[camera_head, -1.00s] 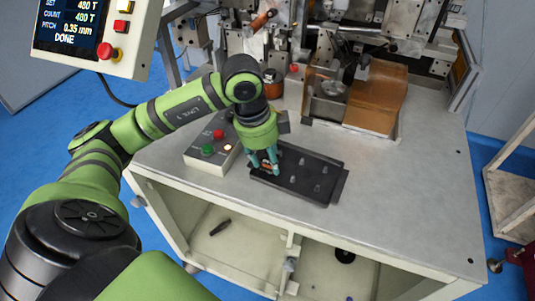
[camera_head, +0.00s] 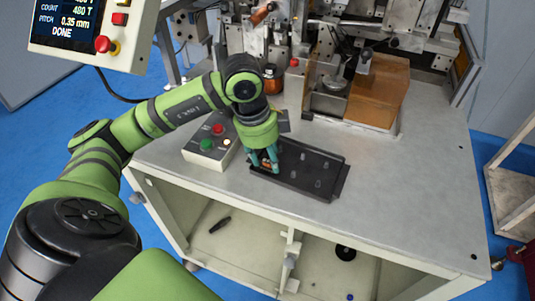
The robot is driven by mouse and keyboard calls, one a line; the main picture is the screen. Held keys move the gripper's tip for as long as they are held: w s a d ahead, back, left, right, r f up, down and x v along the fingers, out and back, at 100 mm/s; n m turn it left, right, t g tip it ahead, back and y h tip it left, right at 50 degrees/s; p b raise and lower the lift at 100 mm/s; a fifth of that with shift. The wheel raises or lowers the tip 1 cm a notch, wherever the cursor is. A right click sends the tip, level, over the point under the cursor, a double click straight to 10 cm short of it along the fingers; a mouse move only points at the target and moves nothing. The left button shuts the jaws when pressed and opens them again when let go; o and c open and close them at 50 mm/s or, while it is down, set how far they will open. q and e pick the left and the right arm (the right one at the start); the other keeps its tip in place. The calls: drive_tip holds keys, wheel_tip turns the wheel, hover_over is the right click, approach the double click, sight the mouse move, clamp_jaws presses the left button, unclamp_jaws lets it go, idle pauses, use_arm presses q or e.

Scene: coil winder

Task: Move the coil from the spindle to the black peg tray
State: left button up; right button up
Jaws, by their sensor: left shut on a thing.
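The black peg tray (camera_head: 300,190) lies on the grey bench top, with several short pegs standing on it. My left gripper (camera_head: 265,166) points down over the tray's left end. It is shut on the coil (camera_head: 266,163), a small dark and copper-coloured piece mostly hidden between the teal fingers. I cannot tell whether the coil is around a peg or just above it. The spindle is not clearly made out among the winder parts at the back. My right gripper is not in view.
A control box (camera_head: 211,147) with red and green buttons stands left of the tray. The winder with an amber guard (camera_head: 375,92) fills the back. A display panel (camera_head: 92,30) reads DONE at upper left. The bench top (camera_head: 410,190) right of the tray is clear.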

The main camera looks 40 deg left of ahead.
use_arm(q)
drive_tip(key=shift+f, duration=0.35)
drive_tip(key=o, duration=1.2)
drive_tip(key=shift+c, duration=0.2)
drive_tip(key=v, duration=1.2)
drive_tip(key=shift+w+r, duration=0.1)
